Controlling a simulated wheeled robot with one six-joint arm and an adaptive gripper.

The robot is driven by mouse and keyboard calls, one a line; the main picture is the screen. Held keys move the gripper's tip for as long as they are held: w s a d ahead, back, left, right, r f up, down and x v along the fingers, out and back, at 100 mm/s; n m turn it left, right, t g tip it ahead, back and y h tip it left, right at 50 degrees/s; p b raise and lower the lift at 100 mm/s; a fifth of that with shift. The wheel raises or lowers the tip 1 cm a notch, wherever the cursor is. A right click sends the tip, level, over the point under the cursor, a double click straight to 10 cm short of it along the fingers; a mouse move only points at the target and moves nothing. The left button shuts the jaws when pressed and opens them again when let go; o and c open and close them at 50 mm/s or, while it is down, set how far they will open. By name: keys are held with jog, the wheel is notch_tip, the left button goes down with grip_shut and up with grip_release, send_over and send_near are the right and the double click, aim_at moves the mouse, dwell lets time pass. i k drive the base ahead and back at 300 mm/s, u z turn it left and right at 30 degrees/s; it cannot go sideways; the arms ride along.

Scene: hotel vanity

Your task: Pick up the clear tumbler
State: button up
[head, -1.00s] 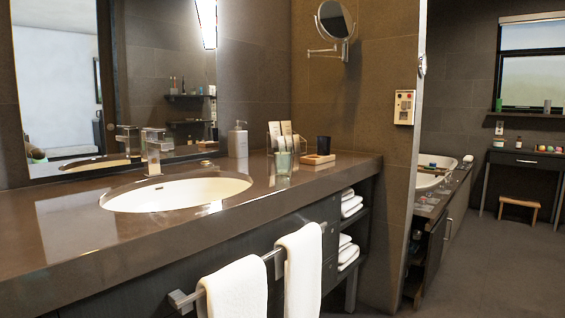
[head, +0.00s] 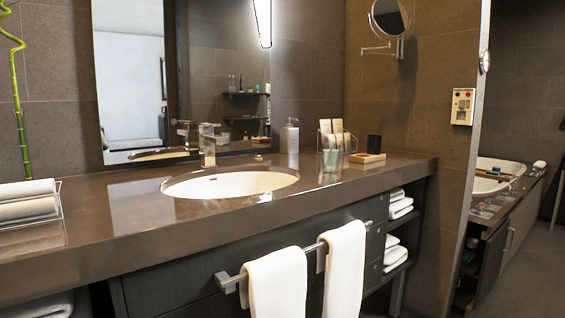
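A clear, slightly greenish tumbler (head: 330,161) stands upright on the brown vanity counter (head: 120,215), right of the sink. It is in front of a clear holder with cards or packets (head: 335,136), which shows partly behind it. A dark cup (head: 374,144) stands to its right on or behind a small wooden tray (head: 367,158). My gripper does not show in the head view.
The sink (head: 230,184) with its faucet (head: 208,145) lies left of the tumbler, and a soap dispenser (head: 290,137) stands behind. White towels (head: 277,283) hang from a bar (head: 226,281) jutting from the counter front. Rolled towels (head: 27,199) lie at far left.

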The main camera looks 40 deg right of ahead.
aim_at(330, 152)
jog(key=u, duration=2.4)
jog(key=k, duration=1.85)
jog(key=z, duration=1.75)
